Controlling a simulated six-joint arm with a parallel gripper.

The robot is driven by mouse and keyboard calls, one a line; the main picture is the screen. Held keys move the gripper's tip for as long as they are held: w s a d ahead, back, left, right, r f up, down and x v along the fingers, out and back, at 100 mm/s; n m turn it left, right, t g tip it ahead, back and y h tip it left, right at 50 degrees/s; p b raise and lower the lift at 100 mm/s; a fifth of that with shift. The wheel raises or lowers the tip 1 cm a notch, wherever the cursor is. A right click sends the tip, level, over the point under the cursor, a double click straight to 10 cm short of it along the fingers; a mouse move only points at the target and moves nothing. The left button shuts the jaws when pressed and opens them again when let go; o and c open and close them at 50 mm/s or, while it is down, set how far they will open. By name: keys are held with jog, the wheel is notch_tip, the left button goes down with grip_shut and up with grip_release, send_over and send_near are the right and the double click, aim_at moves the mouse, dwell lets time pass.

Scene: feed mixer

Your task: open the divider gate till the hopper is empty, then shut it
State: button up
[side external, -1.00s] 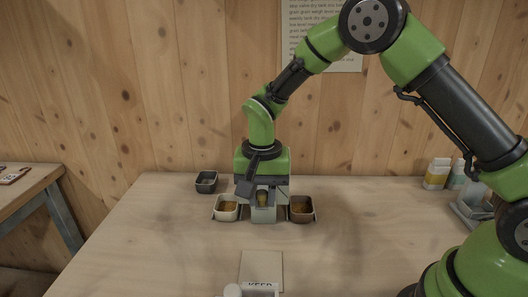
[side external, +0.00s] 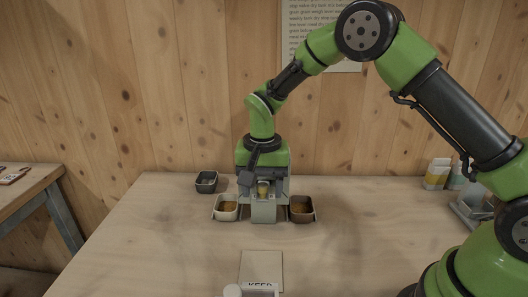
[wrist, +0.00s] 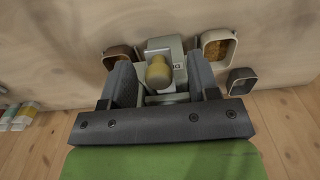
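The feed divider (side external: 263,213) is a small pale grey box on the table, between a white bin (side external: 227,211) and a brown bin (side external: 302,212), each with orange-brown feed inside. A yellow knob-like part (wrist: 158,73) stands on a pale plate on the divider in the wrist view. It also shows in the side view (side external: 263,189). My gripper (side external: 264,181) is above the divider, pointing down. In the wrist view its fingers are spread, one on each side of the knob, with gaps visible. The hopper's inside and the gate's position cannot be made out.
A dark bin (side external: 206,181) stands behind the white one. A pale card (side external: 261,268) and a labelled white object (side external: 258,290) lie at the front. Bottles (side external: 437,173) stand at the right by the wall. The table's left front is clear.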

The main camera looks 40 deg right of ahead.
jog(key=shift+r, duration=3)
jog(key=s+d+r+n+t+y, duration=0.1)
jog(key=s+r+n+t+y, duration=0.3)
jog(key=s+r, duration=1.05)
jog(key=s+f+n+t+h, duration=0.1)
jog(key=s+t+h, duration=0.1)
jog(key=s, duration=0.6)
jog(key=shift+d+t, duration=0.2)
jog(key=shift+t, duration=0.4)
